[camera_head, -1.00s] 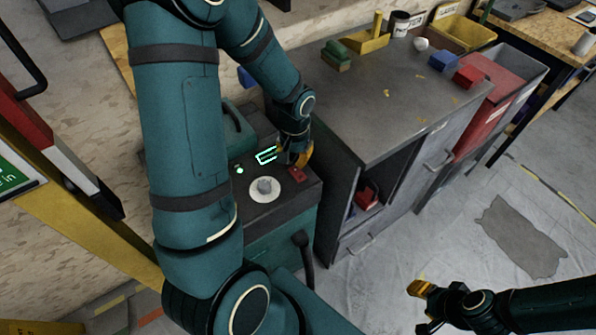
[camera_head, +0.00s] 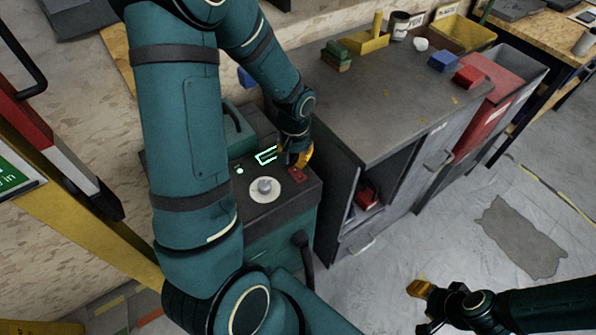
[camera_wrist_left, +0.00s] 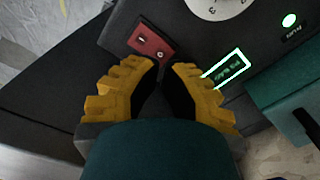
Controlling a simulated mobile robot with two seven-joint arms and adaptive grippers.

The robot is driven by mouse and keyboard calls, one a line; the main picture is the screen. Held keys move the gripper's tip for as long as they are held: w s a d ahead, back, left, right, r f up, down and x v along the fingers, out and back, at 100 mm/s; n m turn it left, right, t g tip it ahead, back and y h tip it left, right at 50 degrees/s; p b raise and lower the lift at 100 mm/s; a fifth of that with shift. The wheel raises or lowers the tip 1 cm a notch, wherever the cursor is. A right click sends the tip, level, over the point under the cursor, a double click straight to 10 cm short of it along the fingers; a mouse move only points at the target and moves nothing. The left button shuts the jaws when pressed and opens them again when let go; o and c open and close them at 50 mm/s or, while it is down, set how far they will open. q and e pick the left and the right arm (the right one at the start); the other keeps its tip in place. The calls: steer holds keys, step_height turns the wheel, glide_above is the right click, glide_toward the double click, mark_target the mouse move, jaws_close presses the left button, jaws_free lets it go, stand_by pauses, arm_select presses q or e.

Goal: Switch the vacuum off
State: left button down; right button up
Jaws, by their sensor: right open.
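The vacuum (camera_head: 270,243) is a teal machine with a dark top panel, partly hidden behind my left arm. Its panel carries a white dial (camera_head: 265,190), a lit display (camera_head: 266,156), a green light (camera_head: 239,171) and a red switch (camera_head: 298,174). My left gripper (camera_head: 303,158) is over the panel, close to the red switch. In the left wrist view, the switch (camera_wrist_left: 151,44) lies just beyond the left gripper's yellow fingertips (camera_wrist_left: 166,66). The tips are close together with a narrow gap and nothing held; contact cannot be told. My right gripper (camera_head: 421,290) is open and empty above the floor.
A grey cabinet (camera_head: 385,115) stands right beside the vacuum, with blocks and a mug on top and an open front. A red and yellow frame (camera_head: 75,215) is at left. The floor at right is mostly clear.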

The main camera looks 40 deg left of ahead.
mark_target(295, 170)
arm_select(q)
steer(key=shift+f, duration=1.95)
stand_by(0.9)
steer(key=shift+r, duration=0.15)
steer(key=shift+r+p, duration=2.6)
steer(key=shift+r, duration=0.85)
steer(key=s+d+f+h, duration=0.1)
steer(key=s+d+f, duration=0.1)
steer(key=d, duration=0.6)
steer(key=s+d+f+t+h, duration=0.1)
steer(key=s+d+f, duration=0.1)
steer(key=d+f, duration=0.3)
steer(key=s+d+f+m+h, duration=0.1)
steer(key=d+f, duration=0.3)
steer(key=d, duration=0.7)
steer(key=shift+s+f+t+h, duration=0.2)
steer(key=shift+s+t+h, duration=0.1)
steer(key=shift+s+h, duration=0.2)
